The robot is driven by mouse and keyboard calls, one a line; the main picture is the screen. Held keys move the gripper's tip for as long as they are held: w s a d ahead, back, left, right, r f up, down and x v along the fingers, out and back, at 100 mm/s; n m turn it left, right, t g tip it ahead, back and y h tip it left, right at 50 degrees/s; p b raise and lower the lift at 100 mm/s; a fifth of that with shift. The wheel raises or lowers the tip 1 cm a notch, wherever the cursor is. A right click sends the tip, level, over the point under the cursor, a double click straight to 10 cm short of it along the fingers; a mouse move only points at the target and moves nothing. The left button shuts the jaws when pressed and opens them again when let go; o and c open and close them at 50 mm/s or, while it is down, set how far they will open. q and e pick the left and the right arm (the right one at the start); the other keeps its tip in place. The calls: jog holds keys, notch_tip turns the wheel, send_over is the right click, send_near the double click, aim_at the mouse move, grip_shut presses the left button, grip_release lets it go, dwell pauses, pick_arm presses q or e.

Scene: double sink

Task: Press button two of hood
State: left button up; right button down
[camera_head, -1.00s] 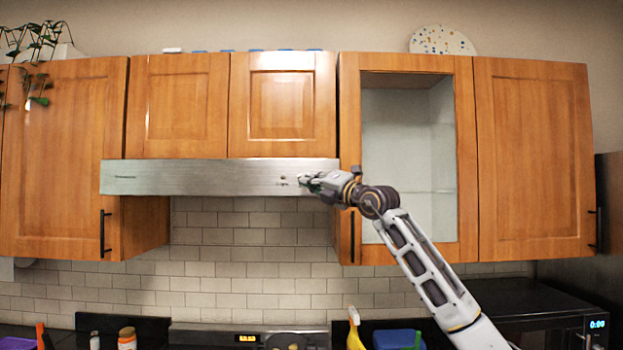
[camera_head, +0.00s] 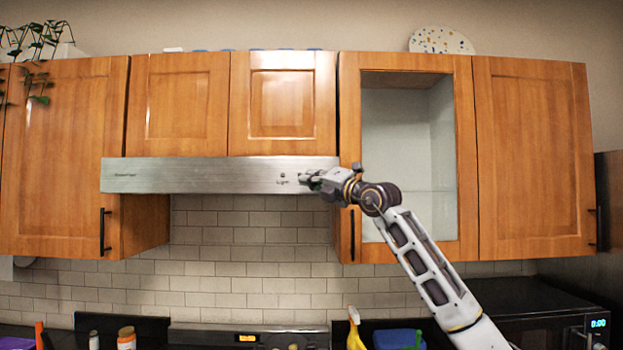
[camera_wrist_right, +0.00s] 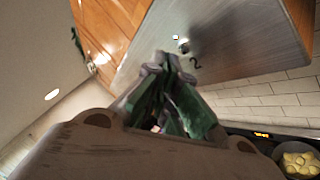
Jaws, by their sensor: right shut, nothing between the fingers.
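The steel range hood (camera_head: 200,177) spans below the cabinets in the head view, with small controls (camera_head: 282,180) near its right end. In the right wrist view, a small round button (camera_wrist_right: 183,46) sits on the hood face (camera_wrist_right: 225,40) beside a printed "2". My right gripper (camera_head: 303,178) is shut and empty, just right of the controls. In the wrist view its fingertips (camera_wrist_right: 168,63) are close below and left of the button. I cannot tell whether they touch the hood. My left gripper is out of view.
Wooden cabinets (camera_head: 535,160) flank the hood, and a glass-front one (camera_head: 408,150) is behind my right arm. Below are a stove, a yellow bottle (camera_head: 354,330) and a microwave (camera_head: 540,310). The space in front of the tiled wall (camera_head: 250,240) is clear.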

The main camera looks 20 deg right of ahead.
jog(key=shift+s, duration=0.1)
jog(key=s+b, duration=0.1)
jog(key=s, duration=0.1)
jog(key=s+a+b, duration=0.1)
jog(key=b, duration=0.1)
jog(key=s+b, duration=0.2)
jog(key=shift+s+a, duration=0.3)
dwell(0.5)
dwell(1.4)
